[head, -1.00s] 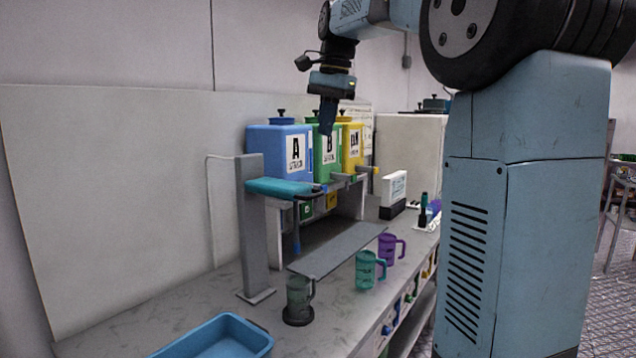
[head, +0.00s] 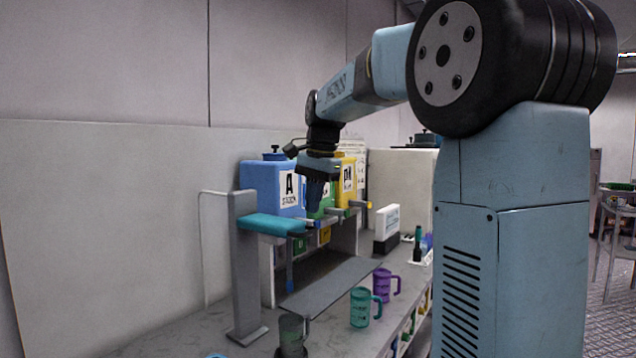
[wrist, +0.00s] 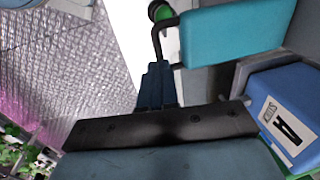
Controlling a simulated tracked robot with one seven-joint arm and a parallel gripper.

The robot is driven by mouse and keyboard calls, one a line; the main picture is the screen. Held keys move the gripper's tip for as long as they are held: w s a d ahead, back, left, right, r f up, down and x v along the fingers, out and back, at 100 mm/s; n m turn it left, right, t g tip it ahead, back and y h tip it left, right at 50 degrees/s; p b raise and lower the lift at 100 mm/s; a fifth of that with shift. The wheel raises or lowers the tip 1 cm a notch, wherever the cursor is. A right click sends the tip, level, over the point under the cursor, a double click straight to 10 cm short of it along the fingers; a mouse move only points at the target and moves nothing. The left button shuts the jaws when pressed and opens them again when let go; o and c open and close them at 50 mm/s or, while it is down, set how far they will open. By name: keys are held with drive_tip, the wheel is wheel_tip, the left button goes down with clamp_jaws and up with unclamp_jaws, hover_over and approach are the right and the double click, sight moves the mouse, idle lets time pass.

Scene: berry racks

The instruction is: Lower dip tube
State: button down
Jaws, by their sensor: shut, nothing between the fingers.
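A grey post (head: 246,285) stands on the bench with a teal head (head: 272,226) reaching out from its top. A thin blue-tipped tube (head: 289,272) hangs below the head, above a dark grey-green mug (head: 291,334). My gripper (head: 314,202) points down with its fingers shut and empty, just above and beyond the outer end of the head. In the wrist view, the closed fingers (wrist: 156,82) are close to a black bent bar (wrist: 156,45) beside the teal head (wrist: 233,33). I cannot tell whether they touch the bar.
Blue tank A (head: 262,186) and a yellow tank (head: 347,178) stand behind the head; my gripper partly hides the green tank (head: 326,208). A teal mug (head: 360,307) and a purple mug (head: 386,285) stand right of a grey plate (head: 330,287).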

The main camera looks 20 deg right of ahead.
sight(310, 231)
drive_tip(key=shift+w+a+f, duration=0.15)
drive_tip(key=shift+w+f, duration=0.05)
drive_tip(key=shift+f, duration=0.9)
drive_tip(key=shift+w+a+f, duration=0.1)
drive_tip(key=shift+w+f, duration=0.05)
drive_tip(key=shift+f, duration=0.95)
